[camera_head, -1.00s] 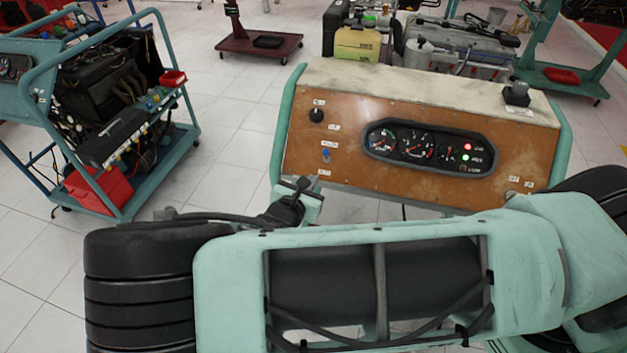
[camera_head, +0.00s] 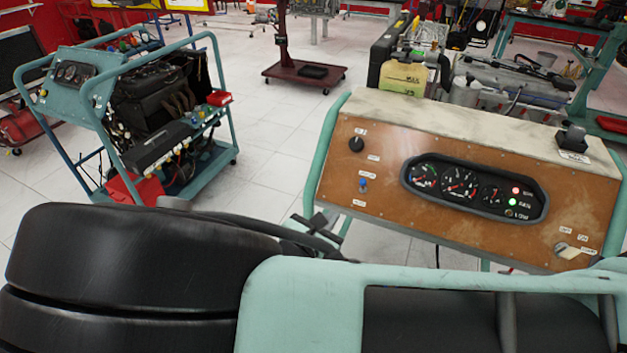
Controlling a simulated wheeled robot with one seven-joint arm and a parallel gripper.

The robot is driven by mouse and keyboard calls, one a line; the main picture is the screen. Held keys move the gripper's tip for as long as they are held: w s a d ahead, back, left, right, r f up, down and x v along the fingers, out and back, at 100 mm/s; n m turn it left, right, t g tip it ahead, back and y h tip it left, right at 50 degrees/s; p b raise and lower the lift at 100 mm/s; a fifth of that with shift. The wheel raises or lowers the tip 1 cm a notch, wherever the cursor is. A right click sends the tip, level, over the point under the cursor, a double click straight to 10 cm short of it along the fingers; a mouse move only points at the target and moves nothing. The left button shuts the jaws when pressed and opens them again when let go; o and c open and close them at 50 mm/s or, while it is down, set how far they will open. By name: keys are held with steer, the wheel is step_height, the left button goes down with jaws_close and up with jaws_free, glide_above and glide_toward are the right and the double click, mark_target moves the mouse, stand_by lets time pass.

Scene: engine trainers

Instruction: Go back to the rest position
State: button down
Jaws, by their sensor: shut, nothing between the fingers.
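The brown control panel (camera_head: 385,195) of an engine trainer stands in front of me, right of centre. It has a gauge cluster (camera_head: 470,190) with a red and a green light lit, a black knob (camera_head: 356,144), a blue toggle switch (camera_head: 363,184) and a key switch (camera_head: 572,250) at lower right. My arm, teal with black ribbed joints, fills the foreground. The small dark end of my gripper (camera_head: 318,224) shows past it, beside the panel's lower left edge. It looks shut and empty, apart from the panel's switches. The rest of it is hidden behind my arm.
A second engine trainer (camera_head: 160,115) on a teal wheeled frame stands at left. A dark red wheeled stand (camera_head: 303,77) is at the back. A yellow container (camera_head: 403,78) and other equipment sit behind the panel. White tiled floor (camera_head: 265,150) is clear between the trainers.

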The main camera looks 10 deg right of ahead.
steer(key=s+d+r+m+g+y, duration=0.3)
steer(key=s+m+g, duration=0.6)
steer(key=s, duration=0.1)
steer(key=s+a+r+m+g+y, duration=0.2)
steer(key=s+r+m+y, duration=0.5)
steer(key=r, duration=0.7)
steer(key=s+m, duration=0.2)
steer(key=s, duration=0.1)
steer(key=shift+s+a+r+m+y, duration=0.2)
steer(key=shift+s+r+m+y, duration=0.1)
steer(key=shift+y, duration=0.1)
